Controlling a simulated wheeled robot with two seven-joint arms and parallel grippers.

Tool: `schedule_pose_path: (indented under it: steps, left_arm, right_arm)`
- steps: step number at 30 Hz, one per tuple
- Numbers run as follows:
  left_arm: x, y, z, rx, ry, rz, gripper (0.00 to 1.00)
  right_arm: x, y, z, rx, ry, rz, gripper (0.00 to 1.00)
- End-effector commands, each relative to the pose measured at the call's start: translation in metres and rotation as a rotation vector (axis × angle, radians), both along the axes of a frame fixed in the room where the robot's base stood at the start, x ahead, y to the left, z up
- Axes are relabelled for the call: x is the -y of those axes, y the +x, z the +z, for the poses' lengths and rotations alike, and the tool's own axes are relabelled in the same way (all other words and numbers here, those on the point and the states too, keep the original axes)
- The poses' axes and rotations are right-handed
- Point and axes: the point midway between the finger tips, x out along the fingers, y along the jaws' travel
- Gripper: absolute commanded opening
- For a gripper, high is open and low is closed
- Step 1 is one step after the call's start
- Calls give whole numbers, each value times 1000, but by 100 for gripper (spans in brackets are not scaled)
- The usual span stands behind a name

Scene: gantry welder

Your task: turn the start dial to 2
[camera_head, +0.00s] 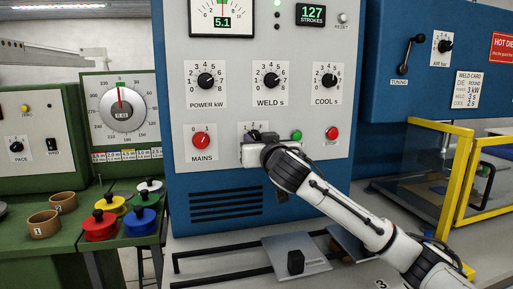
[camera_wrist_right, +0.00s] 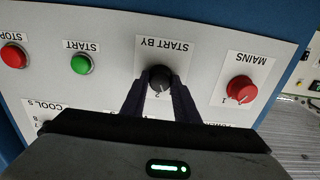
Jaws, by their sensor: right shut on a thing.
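The start dial, a black knob (camera_wrist_right: 160,77) on a white "START BY" plate (camera_wrist_right: 177,55), shows in the right wrist view, where the picture is upside down. A "2" is printed on the plate by the knob; the pointer's exact direction is hard to make out. My right gripper (camera_wrist_right: 158,92) is shut on the knob, with one dark finger on each side. In the head view my right gripper (camera_head: 257,141) covers most of the plate, and only a bit of the dial (camera_head: 254,134) shows. My left gripper is not in view.
The red mains dial (camera_head: 202,140) points to 1 and sits left of the start dial. The green start button (camera_head: 296,135) and red stop button (camera_head: 332,133) are to the right. The power, weld and cool dials (camera_head: 270,81) are above. A yellow guard frame (camera_head: 459,180) stands at right.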

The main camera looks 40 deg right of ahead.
Motion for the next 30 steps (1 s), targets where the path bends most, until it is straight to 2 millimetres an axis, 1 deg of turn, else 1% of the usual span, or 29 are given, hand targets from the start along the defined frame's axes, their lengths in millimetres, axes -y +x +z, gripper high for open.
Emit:
schedule_pose_path:
  steps: [1,9,18,30]
  left_arm:
    - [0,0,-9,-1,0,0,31]
    - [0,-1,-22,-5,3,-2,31]
    - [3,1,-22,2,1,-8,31]
    - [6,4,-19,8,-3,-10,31]
  right_arm:
    - [-1,1,-6,20,41,2,5]
    - [-1,1,-3,120,225,2,5]
    - [0,0,-2,195,363,0,5]
    - [0,0,-2,223,414,-2,5]
